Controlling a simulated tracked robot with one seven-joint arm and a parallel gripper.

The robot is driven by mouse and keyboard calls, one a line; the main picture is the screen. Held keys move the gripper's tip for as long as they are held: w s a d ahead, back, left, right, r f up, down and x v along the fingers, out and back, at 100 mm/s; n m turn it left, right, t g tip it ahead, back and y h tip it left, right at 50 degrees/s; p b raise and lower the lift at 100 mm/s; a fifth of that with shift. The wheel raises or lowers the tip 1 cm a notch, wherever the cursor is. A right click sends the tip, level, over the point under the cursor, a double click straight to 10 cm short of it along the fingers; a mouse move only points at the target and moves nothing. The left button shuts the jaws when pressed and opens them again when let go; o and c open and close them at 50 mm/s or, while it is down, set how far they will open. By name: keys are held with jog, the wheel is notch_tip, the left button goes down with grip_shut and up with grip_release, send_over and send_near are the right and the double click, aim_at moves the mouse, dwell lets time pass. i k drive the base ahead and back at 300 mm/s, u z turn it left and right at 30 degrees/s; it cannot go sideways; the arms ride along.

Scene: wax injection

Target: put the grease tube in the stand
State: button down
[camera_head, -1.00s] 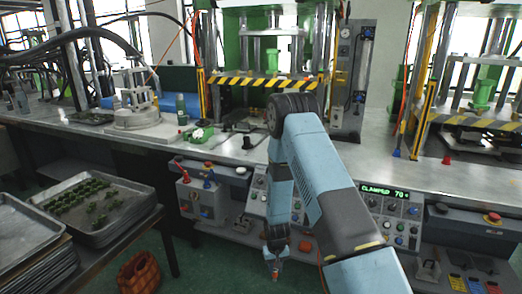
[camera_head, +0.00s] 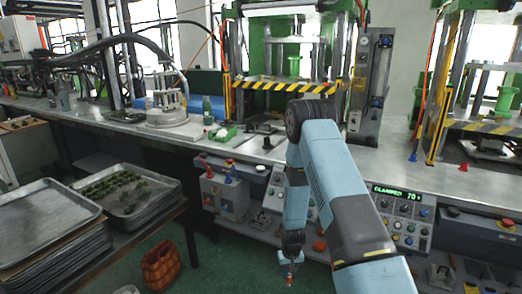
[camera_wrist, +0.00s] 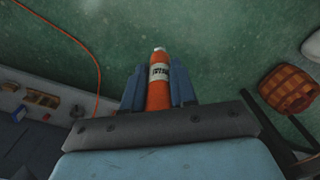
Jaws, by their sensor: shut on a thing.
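The grease tube (camera_wrist: 159,90) is orange with a white label and a pale tip. My gripper (camera_wrist: 159,85) is shut on its sides, and the tip points away from the wrist. In the head view my gripper (camera_head: 291,262) hangs low in front of the machine's control panel, over the green floor. The tube's small end (camera_head: 290,279) shows below it. I cannot make out the stand for certain. A grey box (camera_head: 222,197) with red and blue fittings is mounted under the bench edge, left of the gripper and apart from it.
A long metal bench (camera_head: 385,160) carries presses, with a control panel (camera_head: 400,215) below. Trays (camera_head: 45,215) are stacked on the left, beside one with green pieces. An orange basket (camera_head: 161,267) stands on the floor. An orange hose (camera_wrist: 92,50) crosses the wrist view.

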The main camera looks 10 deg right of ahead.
aim_at(266, 145)
jog(key=u, duration=0.05)
jog(key=i, duration=0.85)
jog(key=z, duration=0.15)
